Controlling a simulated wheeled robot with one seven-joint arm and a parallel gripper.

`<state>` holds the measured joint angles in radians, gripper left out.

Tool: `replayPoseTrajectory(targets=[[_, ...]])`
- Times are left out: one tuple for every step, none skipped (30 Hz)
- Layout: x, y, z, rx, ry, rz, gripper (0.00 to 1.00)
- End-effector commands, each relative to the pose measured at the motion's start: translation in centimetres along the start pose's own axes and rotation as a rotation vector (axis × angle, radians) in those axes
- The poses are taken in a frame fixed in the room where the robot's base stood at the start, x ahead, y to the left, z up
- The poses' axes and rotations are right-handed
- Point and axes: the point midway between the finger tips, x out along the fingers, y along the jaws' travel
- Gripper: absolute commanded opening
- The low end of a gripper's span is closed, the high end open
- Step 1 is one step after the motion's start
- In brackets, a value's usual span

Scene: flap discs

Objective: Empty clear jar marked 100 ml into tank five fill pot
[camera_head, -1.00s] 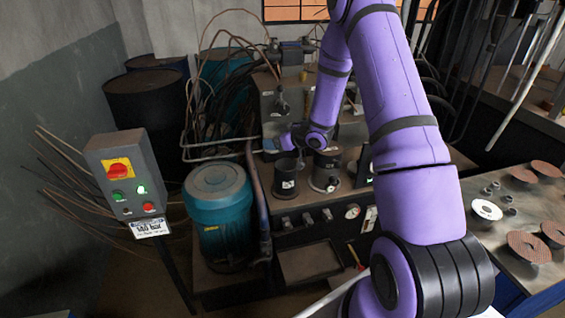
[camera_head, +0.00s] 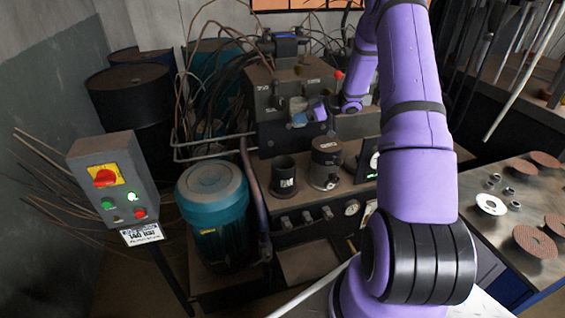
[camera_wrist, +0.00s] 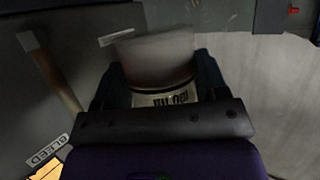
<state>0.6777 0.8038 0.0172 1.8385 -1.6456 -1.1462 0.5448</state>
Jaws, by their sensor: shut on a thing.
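My gripper (camera_wrist: 165,85) is shut on a clear jar (camera_wrist: 158,58) in the wrist view. The jar's pale label reads "100 ml" and appears upside down there; its contents are hard to make out. In the head view my gripper (camera_head: 309,114) is small, in front of the dark valve block, with the jar (camera_head: 299,119) a bluish patch at its left.
The valve block (camera_head: 290,90) with hoses stands behind the pots. A teal motor (camera_head: 213,205) and a control box (camera_head: 112,180) are to the left. A bench (camera_head: 490,250) with flap discs is at right. A "BLEED" tag (camera_wrist: 47,150) shows in the wrist view.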

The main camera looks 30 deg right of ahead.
Motion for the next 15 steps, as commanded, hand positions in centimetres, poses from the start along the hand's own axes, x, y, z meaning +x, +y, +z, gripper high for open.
replayPoseTrajectory(targets=[[0.01, 0.00, -0.02, 0.000, 0.000, 0.000, 0.40], [0.01, 0.00, -0.02, 0.000, 0.000, 0.000, 0.40], [0.01, 0.00, -0.02, 0.000, 0.000, 0.000, 0.40], [-0.03, -0.02, -0.01, 0.000, 0.000, 0.001, 0.39], [0.00, -0.03, 0.00, -0.001, 0.000, 0.001, 0.39], [-0.01, -0.07, 0.01, -0.005, -0.002, 0.003, 0.39], [-0.01, -0.10, 0.02, -0.009, -0.003, 0.004, 0.39], [0.02, -0.13, 0.03, -0.014, -0.004, 0.006, 0.39], [0.04, -0.19, 0.06, -0.021, -0.007, 0.009, 0.39], [0.06, -0.23, 0.08, -0.028, -0.010, 0.013, 0.39], [0.09, -0.27, 0.12, -0.036, -0.013, 0.016, 0.39], [0.13, -0.33, 0.16, -0.047, -0.017, 0.022, 0.39], [0.16, -0.41, 0.20, -0.057, -0.021, 0.026, 0.39], [0.21, -0.49, 0.25, -0.068, -0.024, 0.030, 0.39], [0.26, -0.62, 0.33, -0.083, -0.031, 0.036, 0.39]])
